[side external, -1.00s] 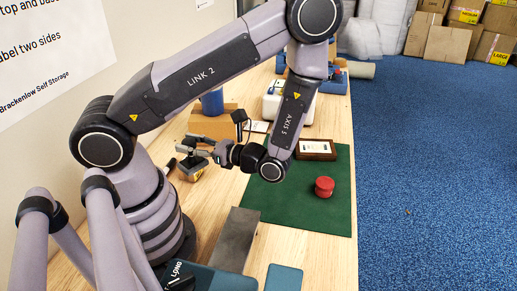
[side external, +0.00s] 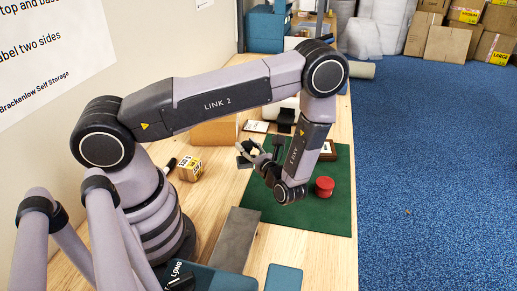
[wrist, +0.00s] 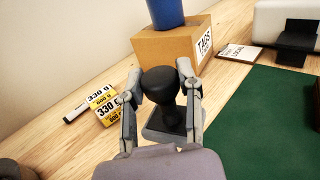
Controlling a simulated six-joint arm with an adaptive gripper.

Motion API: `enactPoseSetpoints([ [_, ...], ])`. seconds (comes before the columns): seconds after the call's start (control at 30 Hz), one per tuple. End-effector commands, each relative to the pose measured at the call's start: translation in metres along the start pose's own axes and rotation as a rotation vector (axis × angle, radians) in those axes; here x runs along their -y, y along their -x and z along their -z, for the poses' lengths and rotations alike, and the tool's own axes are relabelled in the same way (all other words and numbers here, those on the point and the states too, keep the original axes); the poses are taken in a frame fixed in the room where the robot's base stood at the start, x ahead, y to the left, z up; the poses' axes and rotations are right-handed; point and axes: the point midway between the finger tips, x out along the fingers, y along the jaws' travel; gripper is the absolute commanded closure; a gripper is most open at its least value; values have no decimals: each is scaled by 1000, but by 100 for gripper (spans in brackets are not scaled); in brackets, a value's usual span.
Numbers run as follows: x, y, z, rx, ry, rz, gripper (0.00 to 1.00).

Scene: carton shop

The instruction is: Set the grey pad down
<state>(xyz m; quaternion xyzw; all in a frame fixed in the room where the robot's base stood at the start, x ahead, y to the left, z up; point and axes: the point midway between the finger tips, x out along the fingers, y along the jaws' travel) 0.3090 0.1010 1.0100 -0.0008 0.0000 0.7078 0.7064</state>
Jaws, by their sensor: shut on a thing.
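My gripper (wrist: 160,85) is shut on the black rounded handle of the grey pad (wrist: 158,134), a dark square base under a knob in the wrist view. The pad hangs below the fingers and looks roughly level. In the side view, my gripper (side external: 258,150) is by the left edge of the green mat (side external: 295,212), with the pad (side external: 243,161) just beyond it to the left. I cannot tell the exact height of the pad above the table. The arm partly hides the mat.
A grey slab (side external: 236,238) lies in front.

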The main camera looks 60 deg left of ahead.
Motion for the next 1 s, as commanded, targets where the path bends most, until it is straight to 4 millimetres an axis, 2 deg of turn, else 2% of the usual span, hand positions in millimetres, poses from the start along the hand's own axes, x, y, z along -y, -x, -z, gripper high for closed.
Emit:
enactPoseSetpoints([
  [0.1, 12, -4, 15, 1, 0, -1, 100],
  [0.3, 23, -8, 30, 1, 0, -2, 100],
  [0.5, 21, -7, 56, 1, -2, -1, 100],
  [0.9, 21, -7, 61, 0, -1, -1, 100],
  [0.93, 21, -7, 61, 0, -1, -1, 64],
  [1.0, 21, -7, 61, 0, -1, -1, 55],
])
